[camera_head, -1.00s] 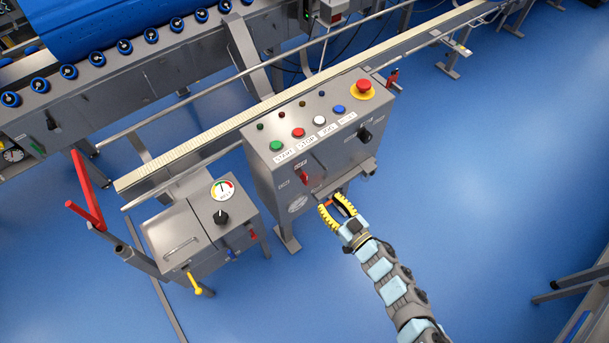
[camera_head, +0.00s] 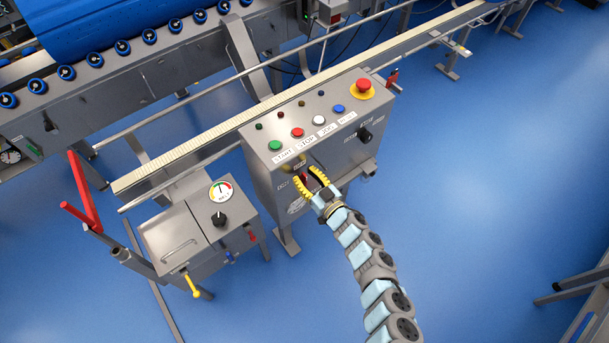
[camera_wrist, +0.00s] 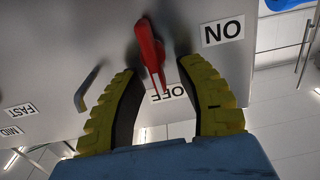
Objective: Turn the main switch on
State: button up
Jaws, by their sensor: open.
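The main switch has a red handle (camera_wrist: 149,45) on the grey front face of the control box (camera_head: 262,180). In the head view my gripper (camera_head: 303,175) is at the front face, partly hiding the switch.
The box top carries coloured buttons and a red emergency stop (camera_head: 363,86). A black knob (camera_head: 365,134) is to the right on the front face. A smaller cabinet with a dial (camera_head: 221,191) stands to the left. Blue floor (camera_head: 470,200) is clear to the right.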

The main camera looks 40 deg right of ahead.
jog(key=shift+w, duration=0.1)
grip_shut()
jog(key=shift+n, duration=0.3)
jog(key=n, duration=0.2)
jog(key=shift+a+n, duration=0.3)
jog(key=shift+w+a+f+n+b, duration=0.1)
jog(key=shift+a+f+n+b, duration=0.25)
jog(key=shift+n+b, duration=1.75)
jog(key=shift+s+a+f+n+b, duration=0.15)
jog(key=shift+f+n+b, duration=0.35)
jog(key=shift+n+b, duration=1.5)
jog(key=shift+w+a+f+n+b, duration=0.15)
jog(key=shift+a+f+n+b, duration=0.55)
jog(key=shift+n, duration=2.5)
jog(key=shift+d+r+b, duration=0.3)
jog(key=shift+d, duration=0.1)
